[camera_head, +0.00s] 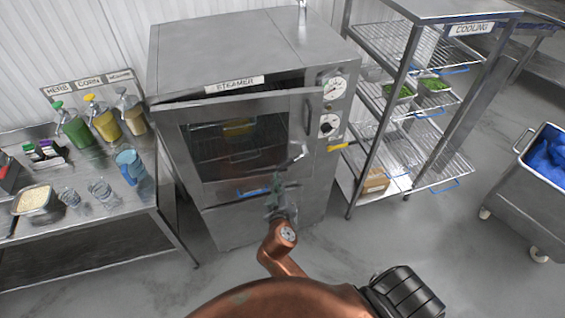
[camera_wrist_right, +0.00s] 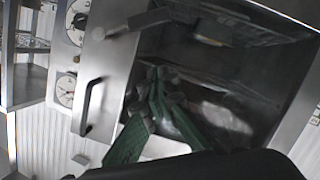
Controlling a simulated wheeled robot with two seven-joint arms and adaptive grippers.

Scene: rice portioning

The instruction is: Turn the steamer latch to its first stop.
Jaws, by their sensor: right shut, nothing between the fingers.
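The steamer (camera_head: 250,58) stands in the middle of the head view. Its windowed door (camera_head: 192,165) stands ajar, with a dark gap along the top that widens to the right. A grey latch lever (camera_head: 296,153) sits low on the door's right side, tilted; it also shows at the top of the right wrist view (camera_wrist_right: 150,18). My right gripper (camera_head: 277,185) is in front of the lower door, below and left of the lever and apart from it. Its green fingers (camera_wrist_right: 162,78) are shut and empty. My left gripper is out of view.
A vertical door handle (camera_head: 307,117) and two dials (camera_head: 334,88) are at the steamer's right. A cooling rack (camera_head: 375,140) stands close on the right, a wheeled bin (camera_head: 510,185) farther right. A counter (camera_head: 100,225) with dispensers and cups is left.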

